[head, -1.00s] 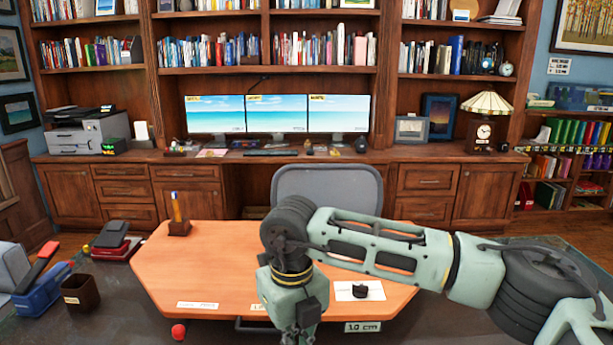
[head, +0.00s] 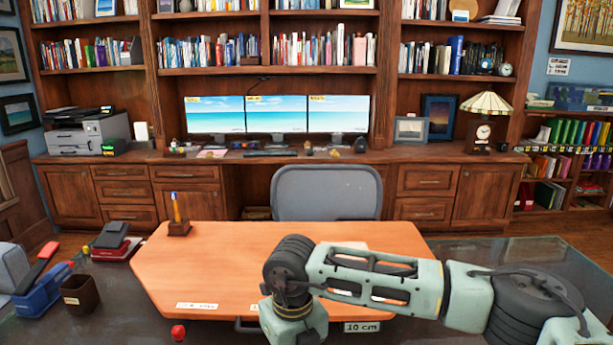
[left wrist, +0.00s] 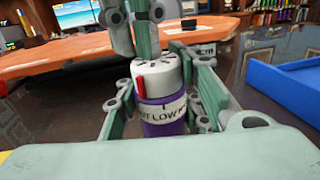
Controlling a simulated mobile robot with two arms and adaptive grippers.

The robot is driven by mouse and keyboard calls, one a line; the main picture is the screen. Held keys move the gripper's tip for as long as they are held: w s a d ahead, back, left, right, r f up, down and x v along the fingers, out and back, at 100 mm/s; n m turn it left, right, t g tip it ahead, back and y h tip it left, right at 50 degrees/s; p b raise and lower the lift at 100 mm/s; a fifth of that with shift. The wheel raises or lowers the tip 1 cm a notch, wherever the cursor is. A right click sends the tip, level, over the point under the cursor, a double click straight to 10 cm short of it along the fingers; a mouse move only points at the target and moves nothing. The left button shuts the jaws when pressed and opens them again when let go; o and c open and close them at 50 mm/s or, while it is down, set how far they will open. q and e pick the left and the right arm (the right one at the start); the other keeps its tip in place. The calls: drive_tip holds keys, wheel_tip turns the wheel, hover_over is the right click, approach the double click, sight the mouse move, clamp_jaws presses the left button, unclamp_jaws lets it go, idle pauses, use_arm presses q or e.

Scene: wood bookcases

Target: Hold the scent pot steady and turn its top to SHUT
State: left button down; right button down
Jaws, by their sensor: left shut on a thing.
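The scent pot (left wrist: 165,125) stands upright in the left wrist view, with a purple body, a white slotted top (left wrist: 168,72) and a red pointer (left wrist: 140,88). Its label (left wrist: 163,112) partly reads "UT LOW"; the pointer is above the "UT" end, though exact alignment is unclear. My left gripper (left wrist: 162,118) is shut on the purple body, one finger on each side. My right gripper (left wrist: 138,28) comes down from above, close over the top; its fingertips overlap the pot, so contact and opening are unclear. In the head view, the pot and both grippers are below the picture.
An orange desktop (head: 220,260) lies ahead, with a pen holder (head: 179,228) on it. A blue box (left wrist: 265,88) stands right of the pot. A red ball (head: 178,332) is near the front.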

drive_tip(key=shift+s+f, duration=0.5)
drive_tip(key=shift+s+d, duration=0.25)
drive_tip(key=shift+s, duration=0.1)
drive_tip(key=shift+w+d, duration=0.35)
drive_tip(key=shift+d, duration=0.2)
idle(0.6)
wheel_tip(320, 180, up, 6)
drive_tip(key=w, duration=0.1)
drive_tip(key=shift+a+r, duration=0.25)
drive_tip(key=shift+a, duration=0.05)
idle(0.5)
